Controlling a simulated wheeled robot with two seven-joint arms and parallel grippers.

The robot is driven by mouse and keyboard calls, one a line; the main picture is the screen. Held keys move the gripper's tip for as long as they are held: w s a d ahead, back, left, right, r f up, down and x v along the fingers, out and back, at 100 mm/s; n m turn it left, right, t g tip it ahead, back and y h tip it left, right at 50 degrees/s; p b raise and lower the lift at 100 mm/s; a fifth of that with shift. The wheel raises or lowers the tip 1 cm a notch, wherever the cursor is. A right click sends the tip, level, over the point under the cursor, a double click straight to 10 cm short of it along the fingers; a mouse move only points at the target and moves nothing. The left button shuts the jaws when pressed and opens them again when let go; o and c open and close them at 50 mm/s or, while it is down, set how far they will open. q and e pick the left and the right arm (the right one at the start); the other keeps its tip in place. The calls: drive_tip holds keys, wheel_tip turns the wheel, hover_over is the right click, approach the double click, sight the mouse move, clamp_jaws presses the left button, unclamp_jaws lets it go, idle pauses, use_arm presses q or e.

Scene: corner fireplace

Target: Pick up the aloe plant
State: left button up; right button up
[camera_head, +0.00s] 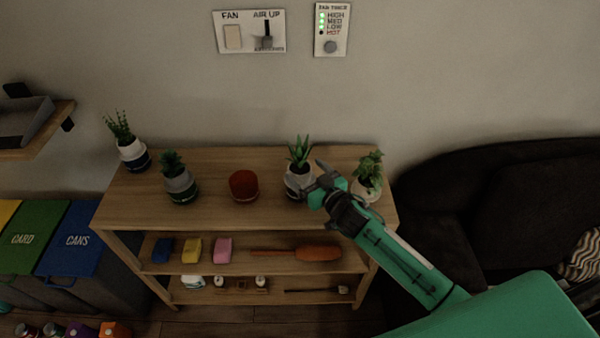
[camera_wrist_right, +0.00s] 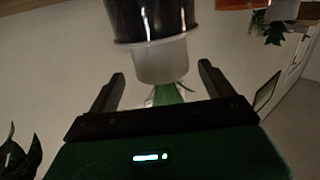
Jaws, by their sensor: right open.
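The aloe plant (camera_head: 300,150) has pointed green leaves and stands upright in a pale pot on the top shelf, right of the middle. My right gripper (camera_head: 309,181) is at the right side of this pot and partly covers it. In the right wrist view a pot with a dark band and a pale band (camera_wrist_right: 160,62) appears upside down, with green leaves below it. The open fingers of my right gripper (camera_wrist_right: 161,74) are on either side of its pale part, with visible gaps. My left gripper is in neither view.
Another leafy plant (camera_head: 369,164) stands close to the right of my right gripper. A red pot (camera_head: 243,185) and two more plants are to the left on the wooden shelf unit (camera_head: 220,215). A dark sofa (camera_head: 490,200) is at the right.

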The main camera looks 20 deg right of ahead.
sight(303, 170)
drive_tip(key=x, duration=0.3)
drive_tip(key=shift+w+a, duration=0.2)
drive_tip(key=c, duration=0.8)
drive_tip(key=shift+c, duration=0.2)
drive_tip(key=shift+r, duration=0.1)
wheel_tip(303, 170, up, 20)
drive_tip(key=shift+f, duration=0.1)
